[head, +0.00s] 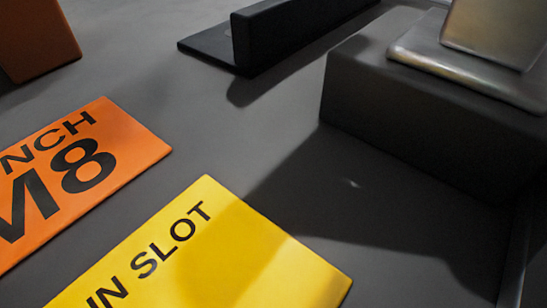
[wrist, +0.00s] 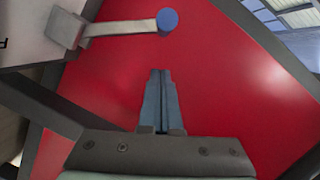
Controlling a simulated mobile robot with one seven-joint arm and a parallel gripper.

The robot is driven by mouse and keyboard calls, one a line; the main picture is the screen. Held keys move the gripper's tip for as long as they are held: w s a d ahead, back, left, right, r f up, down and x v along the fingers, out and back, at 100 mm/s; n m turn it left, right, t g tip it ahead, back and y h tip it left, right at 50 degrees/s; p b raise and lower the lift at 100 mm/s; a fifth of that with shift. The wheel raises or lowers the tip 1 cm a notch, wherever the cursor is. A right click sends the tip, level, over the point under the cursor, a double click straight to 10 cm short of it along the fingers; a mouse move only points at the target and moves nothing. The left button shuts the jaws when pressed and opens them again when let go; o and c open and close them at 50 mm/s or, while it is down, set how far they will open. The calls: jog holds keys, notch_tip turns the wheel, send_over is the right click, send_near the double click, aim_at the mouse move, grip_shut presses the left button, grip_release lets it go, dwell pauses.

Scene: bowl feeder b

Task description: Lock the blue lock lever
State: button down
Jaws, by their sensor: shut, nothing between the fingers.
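In the wrist view, my gripper (wrist: 160,76) is shut, its two fingers together with nothing between them. Above it in the picture is the lock lever, a grey bar (wrist: 120,28) with a round blue knob (wrist: 167,20) at its right end. The bar runs nearly level across the picture from a light bracket (wrist: 66,27) at the upper left. The fingertips are apart from the knob, a short way below it in the picture. The lever and my gripper are not in the head view.
A red panel (wrist: 230,85) with dark frame edges fills the wrist view behind the fingers. In the head view, an orange sign (head: 125,140) and a yellow sign (head: 215,255) lie on a grey surface. A dark block (head: 400,120) carries a metal piece (head: 450,65).

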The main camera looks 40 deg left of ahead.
jog(key=shift+r, duration=0.1)
notch_tip(320, 180, up, 10)
jog(key=p, duration=0.8)
jog(key=shift+p, duration=0.35)
